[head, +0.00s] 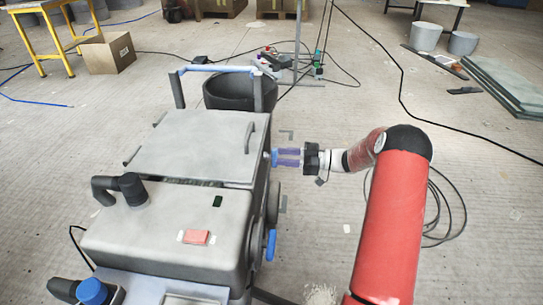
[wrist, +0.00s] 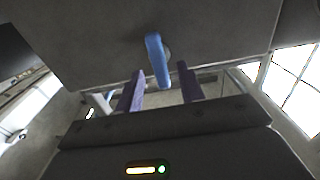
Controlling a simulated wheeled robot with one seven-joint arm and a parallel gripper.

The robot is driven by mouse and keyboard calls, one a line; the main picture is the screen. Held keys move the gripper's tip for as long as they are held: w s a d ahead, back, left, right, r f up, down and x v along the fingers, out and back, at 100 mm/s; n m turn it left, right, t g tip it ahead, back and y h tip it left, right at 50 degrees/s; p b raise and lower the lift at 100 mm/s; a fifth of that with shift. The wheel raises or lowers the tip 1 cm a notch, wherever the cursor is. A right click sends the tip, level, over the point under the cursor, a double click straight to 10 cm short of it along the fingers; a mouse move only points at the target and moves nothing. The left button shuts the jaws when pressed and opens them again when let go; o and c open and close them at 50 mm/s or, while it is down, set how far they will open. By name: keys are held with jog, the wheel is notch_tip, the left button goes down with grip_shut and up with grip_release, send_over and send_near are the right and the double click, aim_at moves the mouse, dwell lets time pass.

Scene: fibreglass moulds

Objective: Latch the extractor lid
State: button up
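The extractor is a grey machine (head: 165,235) at the left centre of the head view. Its flat grey lid (head: 190,145) lies on top with a bar handle at its right edge. A blue latch (head: 275,158) is on the machine's right side, just below the lid; it also shows in the wrist view as a blue lever (wrist: 154,47) on a grey face. My gripper (head: 281,157) is at the latch from the right. Its two purple fingers are apart, and the latch's lower end shows between the tips (wrist: 162,70). I cannot tell whether they touch.
A second blue lever (head: 270,245) sits lower on the machine's right side. A dark round tub (head: 228,93) stands behind the lid. Cables cross the floor behind and to the right. A yellow table (head: 50,35) and cardboard box (head: 108,53) are far left. Floor right of the machine is mostly clear.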

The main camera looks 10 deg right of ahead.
aim_at(275, 167)
jog(key=shift+x, duration=1.85)
jog(key=c, duration=0.7)
